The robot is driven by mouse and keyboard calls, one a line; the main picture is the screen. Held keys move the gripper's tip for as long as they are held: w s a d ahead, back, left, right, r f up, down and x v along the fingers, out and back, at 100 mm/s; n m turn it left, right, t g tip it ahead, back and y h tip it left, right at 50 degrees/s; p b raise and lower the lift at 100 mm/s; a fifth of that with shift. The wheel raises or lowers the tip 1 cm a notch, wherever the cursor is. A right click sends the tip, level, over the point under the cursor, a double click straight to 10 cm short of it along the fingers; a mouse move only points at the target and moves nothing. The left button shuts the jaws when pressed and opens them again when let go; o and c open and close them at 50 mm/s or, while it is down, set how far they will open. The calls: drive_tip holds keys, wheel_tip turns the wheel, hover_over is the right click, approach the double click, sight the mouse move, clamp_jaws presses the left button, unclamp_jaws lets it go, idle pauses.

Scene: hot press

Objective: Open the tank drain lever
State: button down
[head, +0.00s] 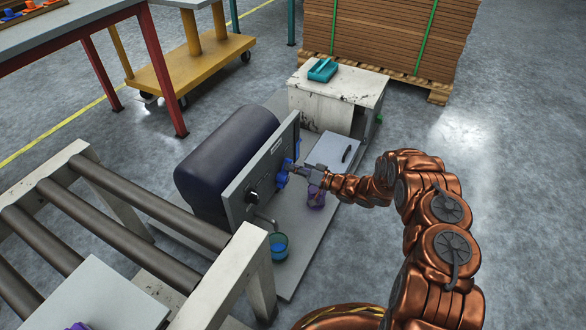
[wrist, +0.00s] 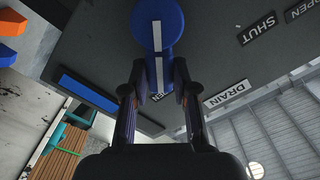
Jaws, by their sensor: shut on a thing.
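The blue drain lever (head: 283,178) is on the grey front panel (head: 238,196) of a dark cylindrical tank (head: 222,150). In the wrist view the lever's round blue hub (wrist: 147,28) carries a white stripe that runs down between my fingers. My gripper (head: 296,172) is shut on the lever; in the wrist view my fingers (wrist: 158,82) stand on both sides of it. A DRAIN label (wrist: 226,94), a SHUT label (wrist: 258,28) and an OPEN label (wrist: 303,10) show on the panel. Another label is partly hidden behind the lever and fingers.
A teal bucket (head: 279,247) stands under a spout on the panel's front. A purple thing (head: 317,197) lies below my gripper. A white cabinet (head: 325,107) stands behind, a roller conveyor (head: 150,204) left. Open floor lies right.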

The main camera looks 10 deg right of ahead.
drive_tip(key=c, duration=0.9)
unclamp_jaws()
drive_tip(key=v, duration=1.2)
